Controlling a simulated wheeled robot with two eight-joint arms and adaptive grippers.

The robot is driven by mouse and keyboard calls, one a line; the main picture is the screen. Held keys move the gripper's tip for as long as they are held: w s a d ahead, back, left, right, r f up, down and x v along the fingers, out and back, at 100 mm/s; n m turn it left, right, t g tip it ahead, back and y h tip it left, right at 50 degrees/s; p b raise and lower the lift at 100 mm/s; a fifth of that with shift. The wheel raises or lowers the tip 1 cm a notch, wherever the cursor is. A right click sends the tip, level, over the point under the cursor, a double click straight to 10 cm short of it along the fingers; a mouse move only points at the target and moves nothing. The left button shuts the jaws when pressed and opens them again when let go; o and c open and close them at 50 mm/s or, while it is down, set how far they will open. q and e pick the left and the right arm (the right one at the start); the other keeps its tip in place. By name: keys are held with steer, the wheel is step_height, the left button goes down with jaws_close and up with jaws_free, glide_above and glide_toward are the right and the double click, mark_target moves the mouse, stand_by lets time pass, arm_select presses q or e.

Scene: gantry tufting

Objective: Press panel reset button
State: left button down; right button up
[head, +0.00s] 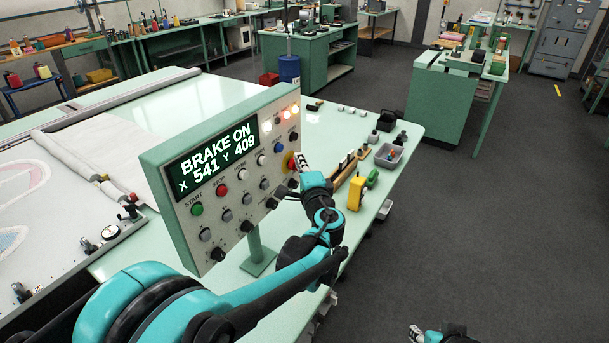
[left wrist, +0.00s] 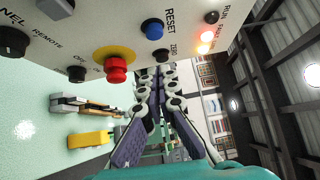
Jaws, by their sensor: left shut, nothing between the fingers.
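The green-framed control panel (head: 215,165) stands on the bench with its screen reading BRAKE ON. In the left wrist view the blue RESET button (left wrist: 152,28) sits near the top of the panel face, beside the small black ZERO knob (left wrist: 163,55). The blue button also shows in the head view (head: 278,147). My left gripper (head: 300,162) is shut and empty at the panel's right end. In the left wrist view its fingertips (left wrist: 158,72) are just below the ZERO knob; contact cannot be told. My right gripper (head: 415,333) barely shows at the bottom edge.
A red button on a yellow base (left wrist: 117,68) is close left of my left fingertips. A yellow device (head: 356,192), a grey bin (head: 388,157) and small tools lie on the bench right of the panel.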

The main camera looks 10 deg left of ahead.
mark_target(280, 148)
arm_select(q)
steer(key=shift+w+a+b, duration=0.15)
steer(key=shift+w+a, duration=0.2)
steer(key=shift+a, duration=0.35)
steer(key=shift+w+a+b, duration=0.1)
steer(key=shift+w+a, duration=0.3)
steer(key=shift+a, duration=0.3)
steer(key=shift+w+a+b, duration=0.15)
steer(key=shift+w+a, duration=0.2)
steer(key=shift+a, duration=0.35)
